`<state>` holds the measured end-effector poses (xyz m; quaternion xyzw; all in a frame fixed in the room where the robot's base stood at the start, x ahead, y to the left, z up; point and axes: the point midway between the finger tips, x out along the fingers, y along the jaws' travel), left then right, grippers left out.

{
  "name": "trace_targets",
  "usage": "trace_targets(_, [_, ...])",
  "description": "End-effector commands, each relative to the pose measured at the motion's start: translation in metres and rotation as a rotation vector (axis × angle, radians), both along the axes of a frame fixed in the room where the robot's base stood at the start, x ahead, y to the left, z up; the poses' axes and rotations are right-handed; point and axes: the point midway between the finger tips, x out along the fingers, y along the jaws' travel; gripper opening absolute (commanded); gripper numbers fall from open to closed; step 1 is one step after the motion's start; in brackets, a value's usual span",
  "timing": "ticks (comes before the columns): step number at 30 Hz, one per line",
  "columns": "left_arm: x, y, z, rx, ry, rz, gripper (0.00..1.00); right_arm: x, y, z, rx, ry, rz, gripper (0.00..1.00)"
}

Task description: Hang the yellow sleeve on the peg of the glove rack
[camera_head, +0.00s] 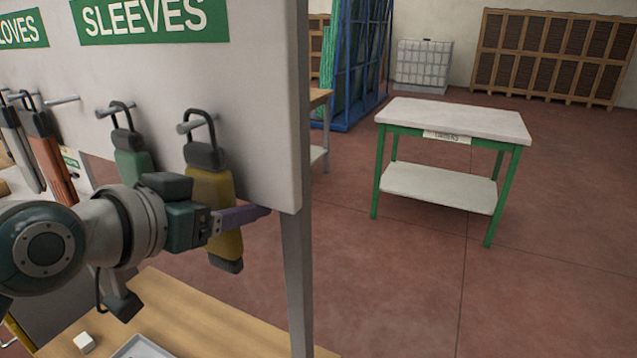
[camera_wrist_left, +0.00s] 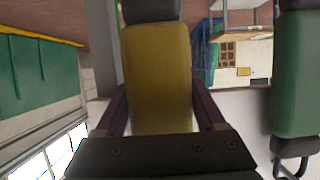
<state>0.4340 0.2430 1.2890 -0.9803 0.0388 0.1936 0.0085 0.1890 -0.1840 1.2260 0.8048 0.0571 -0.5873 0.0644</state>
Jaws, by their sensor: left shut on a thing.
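The yellow sleeve (camera_head: 226,243) hangs nearly upright, slightly tilted, in front of the white rack board (camera_head: 245,90). Its dark loop (camera_head: 212,132) is at the rightmost peg (camera_head: 184,128) under the SLEEVES sign and appears to surround it, with the loop's top a little above the peg. My left gripper (camera_head: 238,218) is shut on the sleeve's body. In the left wrist view the yellow sleeve (camera_wrist_left: 160,75) lies between both fingers; its loop is hidden there. My right gripper is not in view.
A green sleeve (camera_head: 131,163) hangs on the peg just left; it also shows in the wrist view (camera_wrist_left: 297,75). Grey and red-brown items (camera_head: 50,155) hang further left. A wooden table (camera_head: 210,310) stands below. A green-legged table (camera_head: 455,118) stands right, with open floor around.

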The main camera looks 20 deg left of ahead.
Motion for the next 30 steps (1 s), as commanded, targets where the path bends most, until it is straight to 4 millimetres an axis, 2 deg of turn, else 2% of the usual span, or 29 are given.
trace_targets(14, [-0.0002, 0.0003, -0.0025, -0.001, 0.005, 0.000, 0.17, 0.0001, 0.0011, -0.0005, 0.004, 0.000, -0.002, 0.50])
trace_targets(15, [-0.0002, 0.0002, -0.0025, -0.001, 0.005, 0.000, 0.73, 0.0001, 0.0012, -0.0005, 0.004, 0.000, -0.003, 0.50])
trace_targets(22, [-0.0002, 0.0002, -0.0025, -0.001, 0.005, 0.000, 0.99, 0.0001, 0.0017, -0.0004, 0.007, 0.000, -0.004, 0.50])
trace_targets(30, [-0.0012, 0.0003, -0.0024, 0.000, 0.006, 0.000, 1.00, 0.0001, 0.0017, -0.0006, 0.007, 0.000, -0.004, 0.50])
